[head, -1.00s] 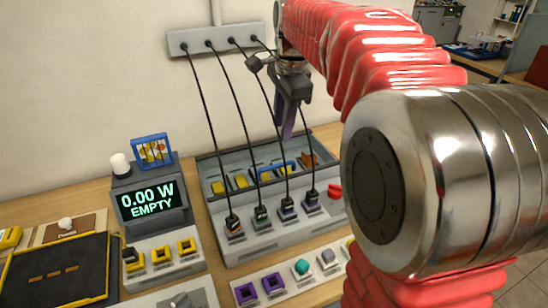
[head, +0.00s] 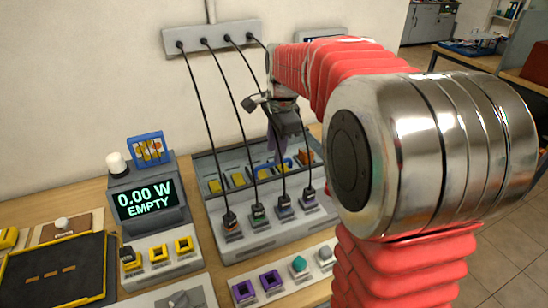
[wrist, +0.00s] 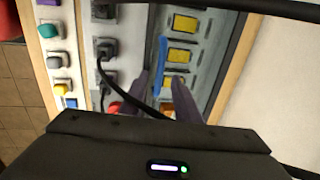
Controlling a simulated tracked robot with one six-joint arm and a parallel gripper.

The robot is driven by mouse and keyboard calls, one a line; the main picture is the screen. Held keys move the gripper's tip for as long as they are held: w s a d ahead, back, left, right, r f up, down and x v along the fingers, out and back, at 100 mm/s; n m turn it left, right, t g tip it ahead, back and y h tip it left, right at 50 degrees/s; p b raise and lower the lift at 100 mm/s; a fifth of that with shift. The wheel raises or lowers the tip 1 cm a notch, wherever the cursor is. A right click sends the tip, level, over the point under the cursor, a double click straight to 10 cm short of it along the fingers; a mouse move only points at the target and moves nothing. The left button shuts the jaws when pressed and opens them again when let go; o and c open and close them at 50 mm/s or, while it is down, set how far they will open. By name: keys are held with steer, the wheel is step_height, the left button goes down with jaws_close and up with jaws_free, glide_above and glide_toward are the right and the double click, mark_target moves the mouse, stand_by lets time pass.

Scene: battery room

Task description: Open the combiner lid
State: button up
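The combiner (head: 265,238) is a grey box on the bench, with several black cables plugged into its front. Its rear section (head: 205,166) shows yellow blocks and an orange one, with a blue bar handle (head: 288,161) across it. I cannot tell the lid's edges from the section beneath. My gripper (head: 273,145) has purple fingers pointing down over this rear section, close to the handle. In the wrist view the fingers (wrist: 162,76) are apart, with the blue handle (wrist: 162,52) between or just below them. Contact cannot be told.
The cables rise to a grey wall strip (head: 212,37), passing close to my gripper. A meter (head: 147,198) reading "0.00 W EMPTY" stands left of the combiner. Purple sockets (head: 244,290) and coloured buttons line the front. A red knob (wrist: 114,107) is near my fingers.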

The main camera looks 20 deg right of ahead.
mark_target(273, 164)
steer(key=shift+w+f, duration=0.2)
steer(key=shift+f, duration=0.75)
steer(key=shift+w+f, duration=0.2)
steer(key=shift+f, duration=0.7)
jaws_close()
steer(key=shift+a, duration=0.2)
steer(key=shift+d, duration=0.15)
